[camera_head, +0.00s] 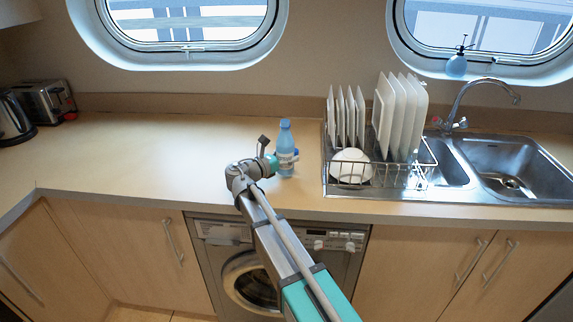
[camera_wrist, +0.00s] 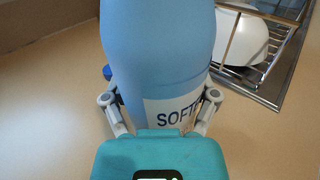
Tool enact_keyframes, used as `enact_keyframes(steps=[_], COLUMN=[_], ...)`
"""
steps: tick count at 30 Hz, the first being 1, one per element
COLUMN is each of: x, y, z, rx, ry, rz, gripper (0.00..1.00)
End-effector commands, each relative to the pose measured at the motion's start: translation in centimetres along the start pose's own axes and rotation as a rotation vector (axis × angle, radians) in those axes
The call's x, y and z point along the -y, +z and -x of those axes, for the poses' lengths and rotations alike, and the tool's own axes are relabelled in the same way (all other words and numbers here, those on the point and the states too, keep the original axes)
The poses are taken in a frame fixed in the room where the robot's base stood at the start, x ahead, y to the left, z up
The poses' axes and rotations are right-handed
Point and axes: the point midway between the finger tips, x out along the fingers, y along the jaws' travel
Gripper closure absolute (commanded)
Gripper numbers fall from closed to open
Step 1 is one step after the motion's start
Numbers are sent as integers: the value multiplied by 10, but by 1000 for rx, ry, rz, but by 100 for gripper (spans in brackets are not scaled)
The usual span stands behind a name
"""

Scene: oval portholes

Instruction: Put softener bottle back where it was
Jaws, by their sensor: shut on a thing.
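The softener bottle (camera_head: 286,140) is light blue with a white label and stands upright at the counter, left of the dish rack. It fills the middle of the wrist view (camera_wrist: 158,55), where its label shows the letters "SOFT". My gripper (camera_head: 278,163) is shut on the bottle, with a finger on each side of it in the wrist view (camera_wrist: 160,112). The bottle's base is hidden in the wrist view, and I cannot tell whether it touches the counter.
A wire dish rack (camera_head: 400,188) with white plates and a bowl (camera_head: 351,166) is close on the right, beside the sink (camera_head: 515,165). A toaster (camera_head: 45,101) and kettle (camera_head: 12,118) stand far left. The counter (camera_head: 150,150) between is clear. A washing machine (camera_head: 215,230) is below.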

Motion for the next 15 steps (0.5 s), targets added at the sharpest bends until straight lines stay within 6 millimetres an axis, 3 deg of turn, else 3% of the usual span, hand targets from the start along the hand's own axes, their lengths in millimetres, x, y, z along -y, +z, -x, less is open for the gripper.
enact_keyframes(steps=[6,15], x=[0,0], y=[-16,-17], z=[0,0], rx=[2,2], ry=[0,-1], rz=[0,0], gripper=[85,85])
